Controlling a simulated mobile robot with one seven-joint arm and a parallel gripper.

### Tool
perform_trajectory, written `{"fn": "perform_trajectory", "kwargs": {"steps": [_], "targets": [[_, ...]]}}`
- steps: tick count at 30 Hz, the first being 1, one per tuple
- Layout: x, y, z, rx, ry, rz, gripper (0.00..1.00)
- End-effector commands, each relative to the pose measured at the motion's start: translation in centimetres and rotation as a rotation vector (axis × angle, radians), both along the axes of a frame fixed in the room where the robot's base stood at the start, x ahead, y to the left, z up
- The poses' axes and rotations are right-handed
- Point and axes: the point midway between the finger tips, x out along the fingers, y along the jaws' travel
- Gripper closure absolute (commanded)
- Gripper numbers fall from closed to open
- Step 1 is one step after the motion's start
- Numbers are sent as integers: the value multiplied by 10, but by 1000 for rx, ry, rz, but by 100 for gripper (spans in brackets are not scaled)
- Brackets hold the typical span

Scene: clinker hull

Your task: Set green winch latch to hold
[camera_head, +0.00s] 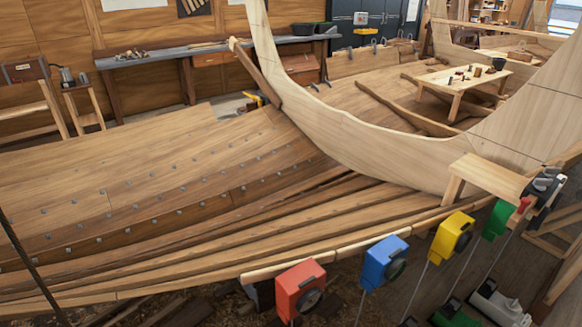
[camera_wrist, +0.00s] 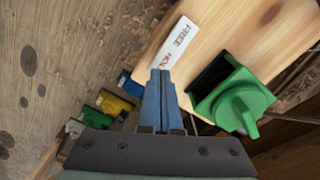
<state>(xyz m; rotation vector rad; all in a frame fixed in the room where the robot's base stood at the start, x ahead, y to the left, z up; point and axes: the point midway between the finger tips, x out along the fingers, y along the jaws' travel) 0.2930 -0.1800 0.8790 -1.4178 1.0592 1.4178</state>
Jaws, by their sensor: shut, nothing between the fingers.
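The green winch (camera_head: 495,220) hangs at the right end of the row of winches in the head view, partly covered by my arm's end. In the wrist view a green winch body with a round green knob (camera_wrist: 240,107) is close, right of my fingers. A white label plate (camera_wrist: 182,38) on the wood reads FREE, with red letters below, partly hidden by the fingertips. My gripper (camera_wrist: 161,76) is shut and empty, its tips over the lower end of the plate and apart from the green knob in the picture. I cannot make out the latch's setting.
Red (camera_head: 301,290), blue (camera_head: 385,262) and yellow (camera_head: 451,237) winches hang along the plank edge to the left. A light wooden board (camera_head: 488,178) lies beside my gripper. The clinker hull planking (camera_head: 200,190) fills the left.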

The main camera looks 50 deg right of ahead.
Motion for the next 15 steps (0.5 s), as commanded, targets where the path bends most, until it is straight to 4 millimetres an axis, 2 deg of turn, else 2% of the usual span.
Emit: {"fn": "perform_trajectory", "kwargs": {"steps": [15], "targets": [[0, 0, -9, 0, 0, 0, 100]]}}
